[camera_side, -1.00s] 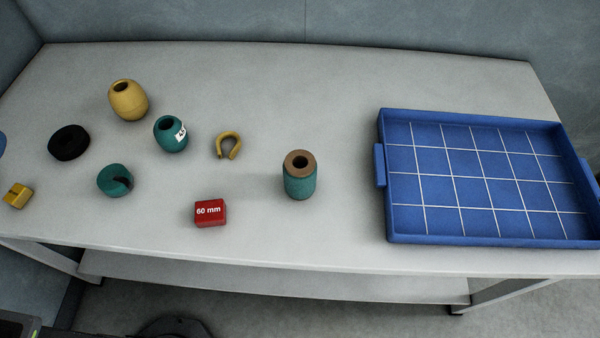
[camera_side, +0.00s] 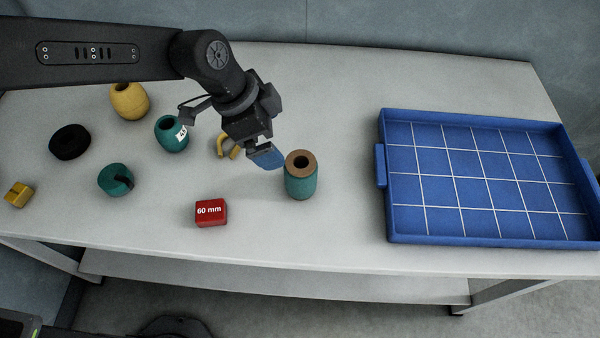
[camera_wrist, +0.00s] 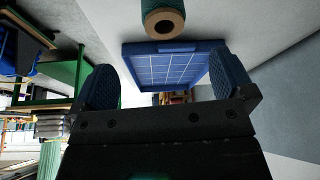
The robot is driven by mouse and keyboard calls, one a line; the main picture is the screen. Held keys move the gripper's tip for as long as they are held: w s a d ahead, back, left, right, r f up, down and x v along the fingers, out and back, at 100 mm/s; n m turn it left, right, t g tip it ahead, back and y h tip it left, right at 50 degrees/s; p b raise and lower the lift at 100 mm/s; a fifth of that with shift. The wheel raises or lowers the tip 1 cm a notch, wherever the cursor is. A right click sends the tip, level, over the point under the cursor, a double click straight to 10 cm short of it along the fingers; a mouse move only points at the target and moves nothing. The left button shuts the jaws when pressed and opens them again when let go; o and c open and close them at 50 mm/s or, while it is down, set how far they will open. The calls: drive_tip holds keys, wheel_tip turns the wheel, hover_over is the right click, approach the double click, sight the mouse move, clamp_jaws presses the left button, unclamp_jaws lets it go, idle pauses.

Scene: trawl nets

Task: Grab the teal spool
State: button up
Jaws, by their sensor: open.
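The teal spool (camera_side: 300,184) stands upright on the grey table, with a brown top and a dark hole in its middle. In the wrist view the spool (camera_wrist: 163,17) shows at the top edge, partly cut off, ahead of the jaws. My gripper (camera_side: 267,157) is just left of the spool in the side view, near the height of its top. In the wrist view the two blue fingers of my gripper (camera_wrist: 165,85) are wide apart with nothing between them. Whether a finger touches the spool is unclear.
A blue gridded tray (camera_side: 383,215) lies to the right, empty. A red block (camera_side: 211,213) marked 60 mm sits front left of the spool. A yellow hook-shaped piece (camera_side: 221,147) is partly hidden behind my gripper. Several other floats and rings lie farther left. Table between spool and tray is clear.

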sight(297, 162)
drive_tip(key=x, duration=0.8)
drive_tip(key=shift+w+d+f, duration=0.1)
drive_tip(key=shift+f, duration=0.15)
drive_tip(key=shift+w+x, duration=0.15)
drive_tip(key=shift+x, duration=1.15)
drive_tip(key=shift+w+x, duration=0.15)
drive_tip(key=shift+x, duration=1.1)
drive_tip(key=shift+c, duration=0.5)
drive_tip(key=c, duration=1)
drive_tip(key=shift+r, duration=0.1)
